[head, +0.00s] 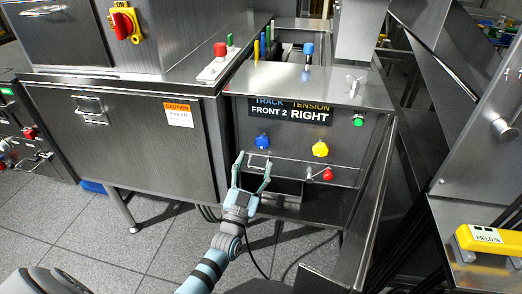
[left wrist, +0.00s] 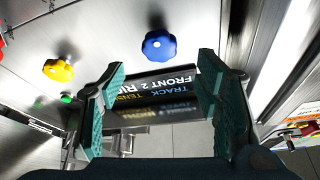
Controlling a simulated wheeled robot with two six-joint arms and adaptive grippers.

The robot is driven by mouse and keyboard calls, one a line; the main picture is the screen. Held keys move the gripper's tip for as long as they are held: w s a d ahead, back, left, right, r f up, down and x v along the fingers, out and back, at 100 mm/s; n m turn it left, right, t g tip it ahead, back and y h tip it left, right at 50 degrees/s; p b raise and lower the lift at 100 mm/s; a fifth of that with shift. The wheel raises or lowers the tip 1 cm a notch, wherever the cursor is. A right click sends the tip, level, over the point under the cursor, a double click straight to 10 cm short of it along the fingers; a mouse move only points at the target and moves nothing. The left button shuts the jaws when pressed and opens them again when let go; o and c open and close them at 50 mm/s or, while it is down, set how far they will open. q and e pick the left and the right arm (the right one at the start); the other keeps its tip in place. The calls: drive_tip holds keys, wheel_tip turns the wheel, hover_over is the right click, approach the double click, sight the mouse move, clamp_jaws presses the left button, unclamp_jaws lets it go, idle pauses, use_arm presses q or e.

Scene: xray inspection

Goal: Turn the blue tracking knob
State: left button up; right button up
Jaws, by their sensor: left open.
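The blue tracking knob (head: 262,142) is on the front panel of the machine, below the left part of the black label "TRACK / TENSION, FRONT 2 RIGHT" (head: 291,109). In the left wrist view the lobed blue knob (left wrist: 158,45) is upside from the label (left wrist: 160,95), just beyond the fingertips and between their lines. My left gripper (head: 254,164) is open and empty, with its fingers pointing at the panel just below the knob. It also shows in the left wrist view (left wrist: 160,82), its fingers wide apart. No contact with the knob is visible. My right gripper is out of view.
A yellow knob (head: 320,149) is right of the blue one. A red knob (head: 327,175) and a thin metal rail (head: 290,160) are lower on the panel. A green button (head: 358,119) is at the upper right. A cabinet (head: 120,140) stands close on the left.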

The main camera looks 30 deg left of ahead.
sight(262, 144)
use_arm(q)
drive_tip(key=b+x, duration=0.1)
drive_tip(key=x, duration=0.4)
drive_tip(key=shift+w, duration=0.3)
drive_tip(key=shift+w+a+r, duration=0.1)
drive_tip(key=shift+w+r, duration=0.15)
drive_tip(key=shift+w, duration=0.3)
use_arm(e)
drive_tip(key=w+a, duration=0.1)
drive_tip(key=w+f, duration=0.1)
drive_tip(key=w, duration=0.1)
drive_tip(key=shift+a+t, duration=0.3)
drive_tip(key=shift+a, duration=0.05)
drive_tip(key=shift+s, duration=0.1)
use_arm(q)
drive_tip(key=c, duration=1.2)
drive_tip(key=shift+n, duration=0.4)
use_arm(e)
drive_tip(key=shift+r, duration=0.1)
